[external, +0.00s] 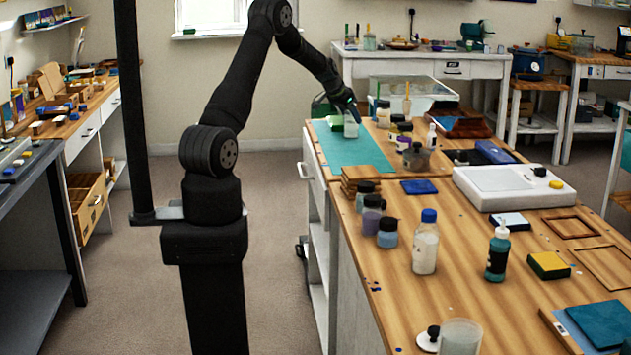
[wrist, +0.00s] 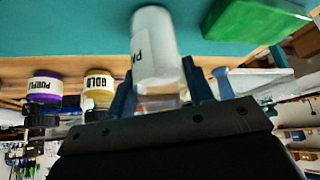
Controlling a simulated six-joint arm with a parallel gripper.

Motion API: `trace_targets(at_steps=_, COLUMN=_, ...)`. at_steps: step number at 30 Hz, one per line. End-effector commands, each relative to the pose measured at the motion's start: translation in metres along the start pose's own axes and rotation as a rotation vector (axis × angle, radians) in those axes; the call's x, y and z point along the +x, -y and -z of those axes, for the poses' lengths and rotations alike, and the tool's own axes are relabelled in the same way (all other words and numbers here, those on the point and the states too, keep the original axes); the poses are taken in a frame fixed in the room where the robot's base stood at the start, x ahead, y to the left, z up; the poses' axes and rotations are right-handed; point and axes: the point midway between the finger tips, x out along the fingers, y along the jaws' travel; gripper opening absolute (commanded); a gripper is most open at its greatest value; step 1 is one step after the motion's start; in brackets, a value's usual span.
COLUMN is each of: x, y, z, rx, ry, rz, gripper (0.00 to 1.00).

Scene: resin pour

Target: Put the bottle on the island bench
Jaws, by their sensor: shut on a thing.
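The bottle (wrist: 155,45) is pale and whitish with a clear lower part in the wrist view and a dark-lettered label, only partly readable. My gripper (wrist: 160,85) is shut on it, with a blue finger on each side. In the external view my gripper (external: 346,108) is over the far left end of the island bench (external: 440,270), and the whitish bottle (external: 351,128) shows just below it, over the teal mat (external: 365,152). I cannot tell whether the bottle touches the mat.
A green block (wrist: 250,22) is close beside the bottle. Purple (wrist: 45,88) and gold (wrist: 98,88) labelled jars stand near the mat. A clear tank (external: 410,90) is behind. Brown wooden blocks (external: 360,180) lie at the mat's near end. The mat's middle is clear.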

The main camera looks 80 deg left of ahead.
Motion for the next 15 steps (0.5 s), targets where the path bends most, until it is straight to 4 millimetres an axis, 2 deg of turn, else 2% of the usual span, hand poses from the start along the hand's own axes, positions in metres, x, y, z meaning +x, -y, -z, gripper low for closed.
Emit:
trace_targets(at_steps=4, x=0.0031, y=0.0, z=-0.0019, rx=0.0, ry=0.0, rz=0.0, gripper=0.21)
trace_targets(at_steps=5, x=0.0029, y=0.0, z=-0.0018, rx=0.0, ry=0.0, rz=0.0, gripper=0.54)
trace_targets(at_steps=7, x=0.0028, y=0.0, z=-0.0018, rx=0.0, ry=0.0, rz=0.0, gripper=0.67)
trace_targets(at_steps=15, x=0.0025, y=-0.0001, z=-0.0017, rx=0.0, ry=0.0, rz=0.0, gripper=0.69)
